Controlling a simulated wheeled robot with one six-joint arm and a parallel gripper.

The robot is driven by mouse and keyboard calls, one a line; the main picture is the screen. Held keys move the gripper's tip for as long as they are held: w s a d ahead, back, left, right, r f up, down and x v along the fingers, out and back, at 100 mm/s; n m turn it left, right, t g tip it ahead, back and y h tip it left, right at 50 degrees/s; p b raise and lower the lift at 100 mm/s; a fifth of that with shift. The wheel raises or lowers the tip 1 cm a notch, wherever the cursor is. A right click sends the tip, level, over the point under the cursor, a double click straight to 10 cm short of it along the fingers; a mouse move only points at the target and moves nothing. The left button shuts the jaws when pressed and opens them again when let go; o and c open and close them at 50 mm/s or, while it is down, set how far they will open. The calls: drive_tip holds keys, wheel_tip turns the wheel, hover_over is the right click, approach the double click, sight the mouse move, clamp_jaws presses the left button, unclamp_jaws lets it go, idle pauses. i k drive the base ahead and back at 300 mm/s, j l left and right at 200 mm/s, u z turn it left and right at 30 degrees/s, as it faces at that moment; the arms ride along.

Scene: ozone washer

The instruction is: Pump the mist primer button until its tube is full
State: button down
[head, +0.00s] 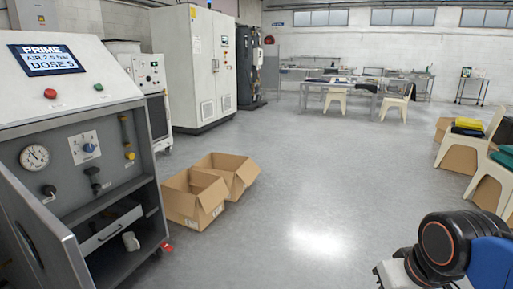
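The washer's control panel (70,165) stands at the left in the head view. Its screen (45,60) reads "PRIME", "AIR 2.5 bar" and "DOSE 5". A slim vertical tube (125,132) with yellow on it is at the panel's right, with a small yellow part (130,156) at its foot. Its fill level is too small to tell. A black fitting (94,181) and a small black knob (49,191) sit lower. I cannot tell which part is the mist primer button. Part of my arm shows at the lower right; my gripper is not in view.
The middle floor is clear.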

sight(130, 156)
drive_tip(key=u, duration=1.8)
